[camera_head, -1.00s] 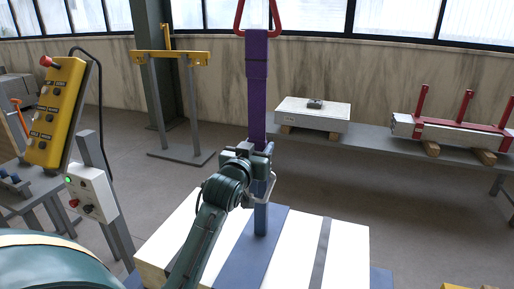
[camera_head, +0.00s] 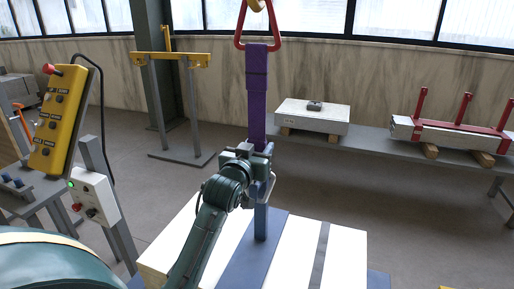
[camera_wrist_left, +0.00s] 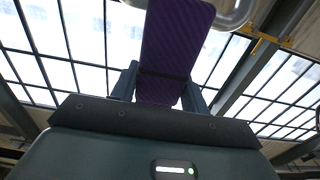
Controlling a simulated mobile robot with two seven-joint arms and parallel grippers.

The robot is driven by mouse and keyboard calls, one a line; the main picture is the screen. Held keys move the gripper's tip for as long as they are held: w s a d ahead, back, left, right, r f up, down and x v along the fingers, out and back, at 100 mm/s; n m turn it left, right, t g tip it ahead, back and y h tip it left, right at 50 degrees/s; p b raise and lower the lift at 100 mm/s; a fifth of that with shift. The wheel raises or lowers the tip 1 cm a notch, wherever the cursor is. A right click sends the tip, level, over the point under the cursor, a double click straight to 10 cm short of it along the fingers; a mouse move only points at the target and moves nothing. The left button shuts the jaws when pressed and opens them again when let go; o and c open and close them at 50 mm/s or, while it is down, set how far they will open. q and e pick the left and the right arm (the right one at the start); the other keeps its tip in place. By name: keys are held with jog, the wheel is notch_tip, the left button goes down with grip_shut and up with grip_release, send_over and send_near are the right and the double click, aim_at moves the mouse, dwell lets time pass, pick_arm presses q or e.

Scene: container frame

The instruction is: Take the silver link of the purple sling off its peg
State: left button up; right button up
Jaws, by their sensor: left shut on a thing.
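The purple sling (camera_head: 257,100) hangs upright from a red triangular ring (camera_head: 258,30). My left gripper (camera_head: 262,153) is shut on the lower part of the sling. In the left wrist view the purple band (camera_wrist_left: 172,50) runs between my two fingers (camera_wrist_left: 160,88). The silver link (camera_head: 269,187) shows just below and right of the gripper, in front of the blue upright (camera_head: 261,222). Its bright curved metal also shows at the top of the left wrist view (camera_wrist_left: 238,12). The gripper hides the link's top, and I cannot make out the peg. My right gripper is not in view.
The blue upright stands on a white block with a blue band (camera_head: 250,262). A yellow hook (camera_head: 257,4) holds the red ring. A yellow control box (camera_head: 57,118) stands left. A bench with a pale slab (camera_head: 312,115) and red-clamped beams (camera_head: 450,135) lies behind. Floor between is clear.

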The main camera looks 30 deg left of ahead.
pick_arm(q)
jog(key=p+v, duration=0.2)
jog(key=v, duration=0.7)
dwell(0.4)
jog(key=shift+r, duration=0.1)
notch_tip(320, 180, down, 9)
jog(key=b, duration=0.5)
dwell(1.2)
